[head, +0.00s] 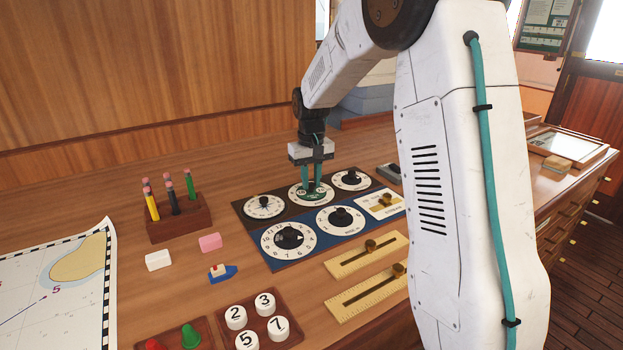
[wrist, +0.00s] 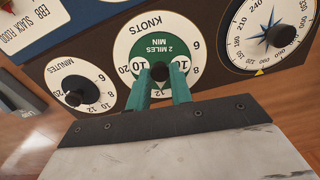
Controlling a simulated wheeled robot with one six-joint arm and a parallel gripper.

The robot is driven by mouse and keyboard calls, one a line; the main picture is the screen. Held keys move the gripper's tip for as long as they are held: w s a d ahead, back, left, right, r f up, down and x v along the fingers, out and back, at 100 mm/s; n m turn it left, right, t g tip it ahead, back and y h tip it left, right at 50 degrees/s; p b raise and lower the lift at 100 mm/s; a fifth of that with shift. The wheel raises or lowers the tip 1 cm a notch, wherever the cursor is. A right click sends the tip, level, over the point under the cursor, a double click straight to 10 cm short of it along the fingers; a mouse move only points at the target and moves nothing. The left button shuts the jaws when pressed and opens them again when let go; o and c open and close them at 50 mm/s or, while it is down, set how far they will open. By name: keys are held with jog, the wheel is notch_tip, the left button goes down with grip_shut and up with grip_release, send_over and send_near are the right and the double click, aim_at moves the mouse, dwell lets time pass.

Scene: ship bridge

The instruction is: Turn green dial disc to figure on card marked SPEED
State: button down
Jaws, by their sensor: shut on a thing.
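The green dial disc (head: 313,195) sits in the middle of the back row of the dial panel. In the wrist view the green disc (wrist: 160,46) carries the words "2 MILES MIN" and lies inside a white ring marked KNOTS. My gripper (head: 312,187) points straight down over it. The fingers hide part of the disc's lower figures. I cannot make out a card marked SPEED in either view.
A compass dial (head: 264,207) and a minutes dial (head: 351,180) flank it closely. Two larger dials (head: 289,238) sit in front on a blue panel. Wooden sliders (head: 366,255), a pencil block (head: 180,222), erasers and numbered pegs (head: 257,322) lie on the desk.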

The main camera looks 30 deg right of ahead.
aim_at(312, 184)
jog(key=shift+m, duration=0.3)
jog(key=c, duration=1.3)
grip_release()
jog(key=shift+o, duration=0.2)
jog(key=shift+r, duration=0.15)
notch_tip(312, 184, up, 8)
jog(key=shift+f, duration=0.2)
